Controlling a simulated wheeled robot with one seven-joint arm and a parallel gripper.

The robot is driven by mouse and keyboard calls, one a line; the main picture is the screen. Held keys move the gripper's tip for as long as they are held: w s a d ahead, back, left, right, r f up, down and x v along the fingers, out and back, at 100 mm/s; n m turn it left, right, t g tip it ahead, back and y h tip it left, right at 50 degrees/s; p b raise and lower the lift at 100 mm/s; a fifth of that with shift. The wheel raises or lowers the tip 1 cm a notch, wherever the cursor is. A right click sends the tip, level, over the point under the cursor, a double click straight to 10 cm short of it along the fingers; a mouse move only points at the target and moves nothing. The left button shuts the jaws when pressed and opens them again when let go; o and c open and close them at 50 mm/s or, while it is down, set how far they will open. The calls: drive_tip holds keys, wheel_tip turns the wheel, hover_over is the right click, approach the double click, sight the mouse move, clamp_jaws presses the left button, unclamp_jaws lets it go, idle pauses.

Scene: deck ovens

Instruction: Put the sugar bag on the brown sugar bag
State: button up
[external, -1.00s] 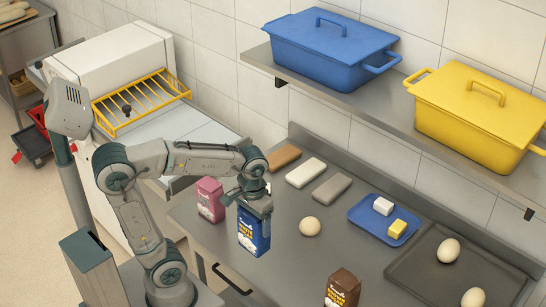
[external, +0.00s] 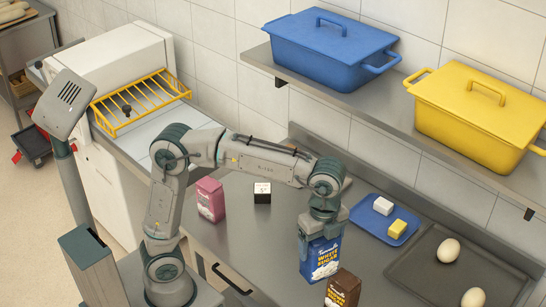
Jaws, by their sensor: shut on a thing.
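The sugar bag (external: 319,260) is blue with white lettering. My gripper (external: 322,236) is shut on its top and holds it upright, pointing down from above. The brown sugar bag (external: 342,291) stands at the bottom edge of the picture, partly cut off. The blue bag is just behind and to the left of the brown bag in the picture, not on top of it. I cannot tell how far the blue bag is above the counter or whether the two bags touch.
A pink bag (external: 210,200) and a small black-and-white box (external: 262,192) stand on the left. A blue tray (external: 373,229) holds white and yellow blocks. A dark tray (external: 418,276) with eggs is at right. A shelf with blue (external: 325,50) and yellow (external: 470,115) lidded pans hangs above.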

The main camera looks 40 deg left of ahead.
drive_tip(key=s+d+r+m, duration=0.3)
drive_tip(key=d+r+m, duration=0.1)
drive_tip(key=d+m, duration=0.15)
drive_tip(key=w+a+f+p, duration=0.2)
drive_tip(key=w+f, duration=0.9)
drive_tip(key=shift+w+a+f, duration=0.15)
drive_tip(key=shift+f, duration=0.1)
drive_tip(key=o, duration=1.8)
wheel_tip(320, 180, up, 12)
drive_tip(key=shift+r+p, duration=0.1)
drive_tip(key=shift+p, duration=0.2)
